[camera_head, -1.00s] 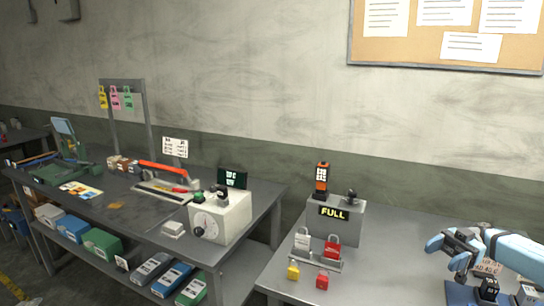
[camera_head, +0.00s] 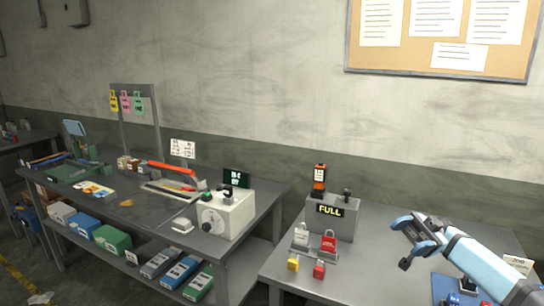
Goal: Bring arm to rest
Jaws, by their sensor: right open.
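My right arm comes in from the lower right of the head view, with a light blue and black forearm. My right gripper (camera_head: 407,242) is above the right-hand table (camera_head: 385,270). It is open, its jaws point left, and I see nothing between them. The nearest things to its left are the grey box with the "FULL" sign (camera_head: 331,211) and the padlocks in front of it; the gripper looks apart from them. My left gripper is not in view.
A red padlock (camera_head: 328,241), a grey padlock (camera_head: 301,237), a yellow block (camera_head: 293,264) and a red block (camera_head: 319,270) sit on the right-hand table. A blue tray (camera_head: 446,288) lies partly behind my arm. A white dial box (camera_head: 226,213) stands on the left bench (camera_head: 125,210).

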